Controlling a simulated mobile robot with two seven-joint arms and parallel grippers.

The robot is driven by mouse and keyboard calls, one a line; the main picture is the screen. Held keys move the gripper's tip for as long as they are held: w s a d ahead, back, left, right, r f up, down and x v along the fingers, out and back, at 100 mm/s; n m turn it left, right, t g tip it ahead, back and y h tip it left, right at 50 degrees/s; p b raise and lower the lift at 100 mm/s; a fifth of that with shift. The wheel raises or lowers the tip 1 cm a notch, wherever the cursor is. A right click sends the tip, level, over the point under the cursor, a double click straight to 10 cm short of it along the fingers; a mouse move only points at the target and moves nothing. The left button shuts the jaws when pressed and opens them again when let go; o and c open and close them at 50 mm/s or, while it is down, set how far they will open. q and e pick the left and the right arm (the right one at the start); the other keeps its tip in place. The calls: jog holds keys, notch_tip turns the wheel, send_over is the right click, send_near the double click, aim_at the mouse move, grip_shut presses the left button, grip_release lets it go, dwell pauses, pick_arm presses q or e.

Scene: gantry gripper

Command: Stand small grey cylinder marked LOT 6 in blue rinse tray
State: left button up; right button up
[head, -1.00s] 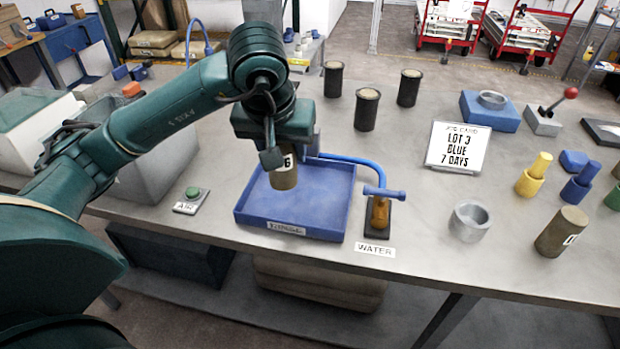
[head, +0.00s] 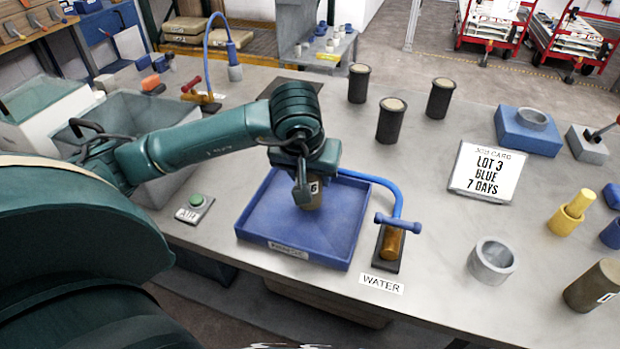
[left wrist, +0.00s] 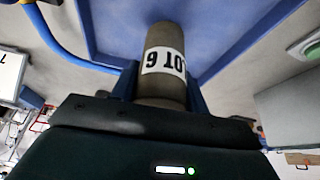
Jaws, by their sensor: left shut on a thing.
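The small grey cylinder marked LOT 6 (head: 311,196) is upright in my left gripper (head: 306,185), over the middle of the blue rinse tray (head: 268,245). The left gripper is shut on it. In the left wrist view the cylinder (left wrist: 163,88) shows its LOT 6 label between the fingers, with the blue tray (left wrist: 215,25) beyond it. I cannot tell whether its lower end touches the tray floor. My right gripper is not in view.
A blue-handled WATER valve (head: 397,223) and blue hose stand at the tray's right edge. A green AIR button (head: 196,201) is to its left.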

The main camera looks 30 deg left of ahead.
pick_arm(q)
jog(key=shift+f, duration=0.85)
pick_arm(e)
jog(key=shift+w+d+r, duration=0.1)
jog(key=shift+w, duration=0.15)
pick_arm(q)
jog(key=shift+f, duration=0.2)
jog(key=o, duration=1.3)
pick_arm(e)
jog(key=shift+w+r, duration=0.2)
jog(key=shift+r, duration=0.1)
pick_arm(q)
jog(key=shift+r, duration=0.1)
